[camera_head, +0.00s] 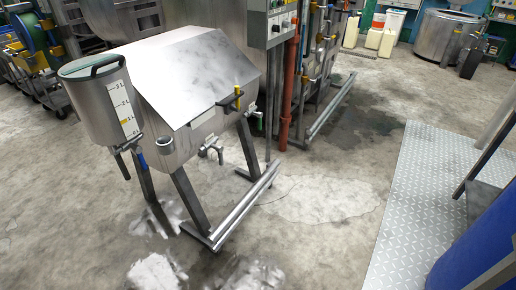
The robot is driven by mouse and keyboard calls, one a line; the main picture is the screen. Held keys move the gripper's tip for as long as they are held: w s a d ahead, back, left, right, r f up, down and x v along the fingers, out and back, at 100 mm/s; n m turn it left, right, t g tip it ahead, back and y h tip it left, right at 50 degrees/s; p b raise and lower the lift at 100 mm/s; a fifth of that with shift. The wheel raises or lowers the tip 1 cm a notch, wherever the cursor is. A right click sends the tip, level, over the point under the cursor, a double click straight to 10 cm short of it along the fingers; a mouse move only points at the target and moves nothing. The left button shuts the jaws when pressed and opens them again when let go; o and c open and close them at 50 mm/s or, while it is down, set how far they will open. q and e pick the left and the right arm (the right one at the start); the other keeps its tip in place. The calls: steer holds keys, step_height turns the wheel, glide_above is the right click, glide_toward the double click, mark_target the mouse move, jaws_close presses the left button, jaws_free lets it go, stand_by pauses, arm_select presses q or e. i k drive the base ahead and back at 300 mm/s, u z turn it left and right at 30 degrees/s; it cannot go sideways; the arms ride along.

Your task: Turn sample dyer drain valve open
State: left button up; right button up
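The sample dyer (190,75) is a steel box with a sloped lid on a dark leg frame, standing left of centre. A small pale valve-like fitting (212,152) hangs under its front lower edge; I cannot tell whether it is open or shut. A valve with a blue handle (142,160) hangs below the dyer's graduated side tank (95,100). A yellow-handled latch (237,98) is on the dyer's front edge. Neither of my grippers is in view.
A control box (266,24) and a red vertical pipe (289,85) stand right behind the dyer. A metal tread plate (425,190) lies at right, beside a large blue object (485,245). The stained concrete floor (310,225) before the dyer is clear.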

mark_target(219, 149)
steer(key=z, duration=0.3)
steer(key=i, duration=1.2)
steer(key=z, duration=0.15)
